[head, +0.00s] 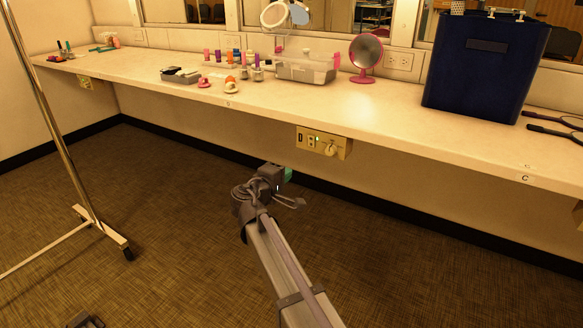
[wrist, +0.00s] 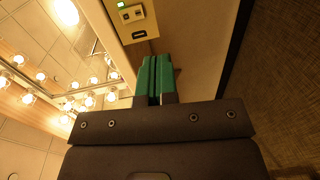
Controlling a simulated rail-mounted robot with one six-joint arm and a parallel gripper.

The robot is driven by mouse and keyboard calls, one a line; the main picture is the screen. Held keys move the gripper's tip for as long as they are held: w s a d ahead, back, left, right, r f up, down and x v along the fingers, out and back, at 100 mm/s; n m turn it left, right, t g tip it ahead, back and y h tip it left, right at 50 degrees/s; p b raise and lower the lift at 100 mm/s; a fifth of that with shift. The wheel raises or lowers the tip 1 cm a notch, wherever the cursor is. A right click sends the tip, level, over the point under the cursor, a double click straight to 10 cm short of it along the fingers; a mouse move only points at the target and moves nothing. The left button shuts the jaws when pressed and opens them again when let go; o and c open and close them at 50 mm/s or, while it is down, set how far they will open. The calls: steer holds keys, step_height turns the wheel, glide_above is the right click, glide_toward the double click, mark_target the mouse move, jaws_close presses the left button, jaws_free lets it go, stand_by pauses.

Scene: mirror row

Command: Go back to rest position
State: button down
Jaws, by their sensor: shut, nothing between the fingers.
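My gripper (head: 290,174) is in front of the counter and below its top in the head view, near the panel under the counter's front edge. In the wrist view its two green fingers (wrist: 155,78) lie side by side, shut with nothing between them. My arm reaches up from the bottom of the head view. The gripper appears apart from the counter and the panel.
A long white counter (head: 390,121) runs along the mirrors. A control panel (head: 324,143) hangs under its edge. On top are a blue bin (head: 487,65), pink mirror (head: 366,54) and clear tray (head: 304,70). A metal rack (head: 52,120) stands left. Much carpet is clear.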

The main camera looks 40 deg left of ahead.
steer(key=shift+s, duration=0.1)
stand_by(0.3)
steer(key=d+f+m+g+h+p, duration=0.1)
steer(key=d+f+m+g+h, duration=0.35)
steer(key=d, duration=1.15)
steer(key=d+f+m+g+h, duration=0.1)
steer(key=d+f+m+g, duration=0.5)
steer(key=d, duration=0.9)
steer(key=s+d+m+g+y+p, duration=0.1)
steer(key=s+d+m+g, duration=0.15)
steer(key=d, duration=1.05)
steer(key=s+d+f+m+g+y+p, duration=0.1)
steer(key=d+m, duration=0.3)
steer(key=d, duration=0.8)
steer(key=s+d+m+g+p, duration=0.1)
steer(key=s+d+m+g, duration=0.15)
steer(key=d, duration=1.05)
step_height(320, 180, up, 38)
steer(key=w+p, duration=0.1)
steer(key=p, duration=3.6)
steer(key=shift+a+m, duration=0.2)
steer(key=shift+m, duration=0.15)
steer(key=shift+w+f, duration=0.1)
